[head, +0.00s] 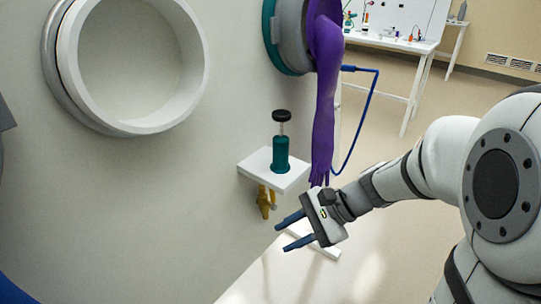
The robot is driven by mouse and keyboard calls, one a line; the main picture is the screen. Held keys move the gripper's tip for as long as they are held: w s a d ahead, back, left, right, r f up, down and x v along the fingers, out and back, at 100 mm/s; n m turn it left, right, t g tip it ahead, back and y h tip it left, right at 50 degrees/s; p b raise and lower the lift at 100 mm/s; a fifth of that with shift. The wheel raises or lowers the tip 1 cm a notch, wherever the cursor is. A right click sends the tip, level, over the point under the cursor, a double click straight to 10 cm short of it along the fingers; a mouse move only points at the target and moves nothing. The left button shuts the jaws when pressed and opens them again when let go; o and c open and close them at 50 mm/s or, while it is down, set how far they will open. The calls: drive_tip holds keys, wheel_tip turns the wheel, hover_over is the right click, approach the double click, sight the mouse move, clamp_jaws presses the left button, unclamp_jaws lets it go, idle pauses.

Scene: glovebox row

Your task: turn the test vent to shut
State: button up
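A teal cylinder (281,154) with a black round knob (282,116) on a thin stem stands upright on a small white shelf (257,171) fixed to the glovebox wall. Brass-yellow fittings (264,202) hang beneath the shelf. No label is readable, so I cannot tell for sure which of these is the test vent, or its setting. My gripper (279,237) is below and slightly right of the shelf in the picture. Its two blue fingers point left and are apart, with nothing between them. It appears clear of the fittings.
A purple glove (323,100) hangs from a teal-rimmed port (269,45) right of the shelf, just above my gripper. A blue hose (369,110) loops behind it. A large round white port (66,50) is at upper left. White tables (398,97) stand behind; open floor lies between.

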drive_tip(key=w+f+m+t+y+b, duration=0.3)
drive_tip(key=w+m+y, duration=0.15)
drive_tip(key=w, duration=0.25)
drive_tip(key=m+t+y+b, duration=0.1)
drive_tip(key=m+t+b, duration=0.1)
drive_tip(key=m+t, duration=0.5)
approach(273, 196)
wheel_tip(273, 196, up, 3)
drive_tip(key=w+a+g, duration=0.1)
drive_tip(key=w+a, duration=0.1)
drive_tip(key=w, duration=0.1)
drive_tip(key=shift+m, duration=0.35)
drive_tip(key=x, duration=0.3)
drive_tip(key=b+x, duration=0.1)
drive_tip(key=x, duration=0.3)
drive_tip(key=shift+a, duration=0.4)
drive_tip(key=shift+c, duration=0.4)
clamp_jaws()
drive_tip(key=shift+s, duration=0.1)
